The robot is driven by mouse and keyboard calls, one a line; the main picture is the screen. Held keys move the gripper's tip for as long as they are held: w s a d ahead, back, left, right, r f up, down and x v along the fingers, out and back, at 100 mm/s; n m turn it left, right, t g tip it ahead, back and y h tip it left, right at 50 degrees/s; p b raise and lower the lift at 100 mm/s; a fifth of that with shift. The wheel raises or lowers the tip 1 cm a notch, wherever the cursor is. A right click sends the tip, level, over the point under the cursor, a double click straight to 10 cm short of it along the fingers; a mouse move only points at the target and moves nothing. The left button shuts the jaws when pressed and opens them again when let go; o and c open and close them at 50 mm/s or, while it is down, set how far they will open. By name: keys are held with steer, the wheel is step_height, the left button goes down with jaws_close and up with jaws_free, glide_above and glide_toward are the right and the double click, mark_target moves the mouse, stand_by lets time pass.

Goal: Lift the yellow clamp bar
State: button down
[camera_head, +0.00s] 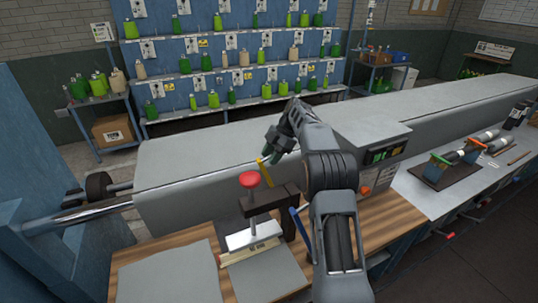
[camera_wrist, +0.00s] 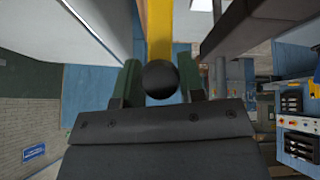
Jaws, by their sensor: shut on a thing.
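The yellow clamp bar (camera_head: 264,173) slants up from the clamp on the workbench, and its upper end meets my gripper (camera_head: 270,156). In the wrist view the yellow bar (camera_wrist: 159,35) runs down between my two dark green fingers, with a round black knob (camera_wrist: 161,78) at its near end. My gripper (camera_wrist: 160,83) is shut on the bar at this end; the exact contact faces are hard to see. The clamp has a dark bracket (camera_head: 270,199), a red knob (camera_head: 249,180) and a pale pressing plate (camera_head: 252,236) low over the bench.
Grey sheets (camera_head: 170,275) lie on the wooden bench top around the clamp. A long grey beam (camera_head: 200,165) runs close behind. A control box (camera_head: 381,155) stands to the right of my arm, and a blue handle (camera_head: 299,224) is beside the clamp. Bottle shelves (camera_head: 230,62) stand farther back.

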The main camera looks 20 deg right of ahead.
steer(key=c, duration=1.1)
jaws_free()
steer(key=shift+d, duration=0.15)
steer(key=shift+c, duration=0.2)
steer(key=o, duration=0.3)
steer(key=shift+d+f, duration=0.1)
steer(key=shift+o, duration=0.2)
steer(key=v, duration=0.7)
steer(key=shift+r, duration=0.3)
